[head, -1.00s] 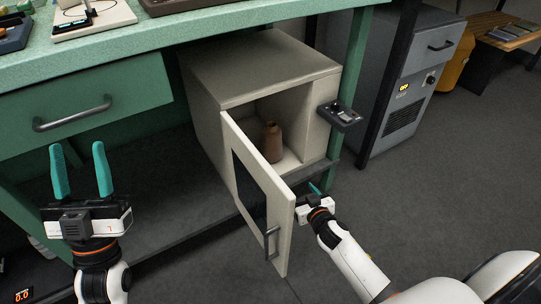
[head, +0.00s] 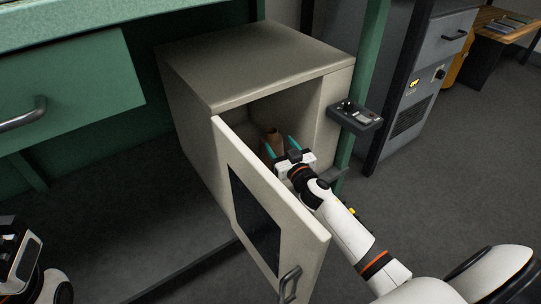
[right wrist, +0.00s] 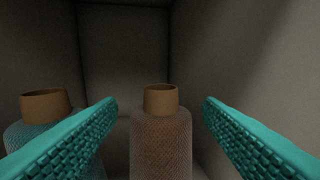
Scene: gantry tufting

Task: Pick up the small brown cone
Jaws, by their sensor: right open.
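The small brown cone (head: 272,137) stands upright inside the open cabinet, partly hidden behind my right gripper (head: 281,147). In the right wrist view the brown cone (right wrist: 161,135) is wound with brown thread and has a bare tan top. It stands ahead, between the lines of the two teal fingers, with visible gaps on both sides. My right gripper is open and empty, reaching into the cabinet. Only part of my left gripper (head: 20,255) shows at the lower left edge; its fingers are out of sight.
A second cone (right wrist: 40,125), wound in grey-teal thread, stands left, partly behind the left finger. The beige cabinet (head: 255,60) has close walls around the gripper. Its open door (head: 290,225) stands left of my right arm. A small control box (head: 355,115) sits right of the cabinet.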

